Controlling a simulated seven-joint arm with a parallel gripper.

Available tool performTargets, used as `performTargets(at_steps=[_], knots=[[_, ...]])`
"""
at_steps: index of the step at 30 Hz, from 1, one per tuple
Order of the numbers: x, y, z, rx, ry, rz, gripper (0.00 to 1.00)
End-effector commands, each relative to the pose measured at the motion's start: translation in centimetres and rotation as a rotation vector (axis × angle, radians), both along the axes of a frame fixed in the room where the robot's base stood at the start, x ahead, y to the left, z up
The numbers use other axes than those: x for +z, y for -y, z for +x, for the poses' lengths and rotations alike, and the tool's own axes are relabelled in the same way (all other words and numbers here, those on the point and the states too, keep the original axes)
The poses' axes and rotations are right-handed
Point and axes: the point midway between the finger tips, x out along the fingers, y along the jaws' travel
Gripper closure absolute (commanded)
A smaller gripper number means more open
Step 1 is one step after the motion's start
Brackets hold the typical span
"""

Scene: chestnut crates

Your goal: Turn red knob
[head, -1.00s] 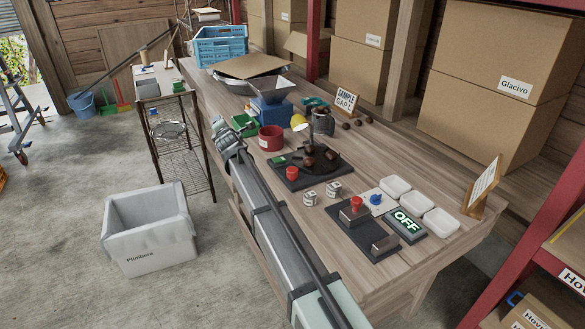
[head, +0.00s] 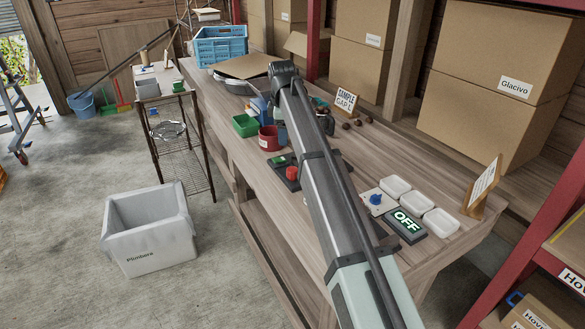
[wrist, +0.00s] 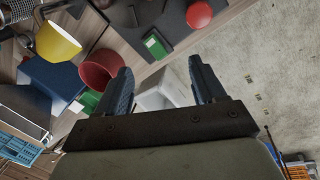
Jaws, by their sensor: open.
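A red knob (head: 292,173) stands on the near edge of a black base, beside a green switch (head: 278,160); my arm hides much of that base. In the wrist view the red knob (wrist: 199,13) is at the top, right of the green switch (wrist: 156,46). My gripper (wrist: 163,82) is open, its fingers apart with nothing between them. It is apart from the knob, which lies beyond the fingertips. In the head view my arm crosses the bench and mostly hides my gripper.
A red pot (head: 268,138) and green tray (head: 244,125) stand left of my arm; the pot is close to my left finger in the wrist view. A yellow cup (wrist: 58,41) is farther left. White dishes (head: 418,203) and an OFF display (head: 405,222) lie at right.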

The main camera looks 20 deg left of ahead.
Motion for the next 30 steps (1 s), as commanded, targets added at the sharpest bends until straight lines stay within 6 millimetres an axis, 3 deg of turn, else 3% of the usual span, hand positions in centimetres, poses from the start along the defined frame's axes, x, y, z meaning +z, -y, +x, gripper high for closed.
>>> performTargets(at_steps=[6, 13, 30], knots=[[1.8, 3.1, -2.6, -0.066, -0.17, -0.035, 0.31], [1.5, 3.8, -3.4, -0.08, -0.212, -0.047, 0.31], [-7.7, 3.8, -3.4, -0.079, -0.21, -0.046, 0.31]])
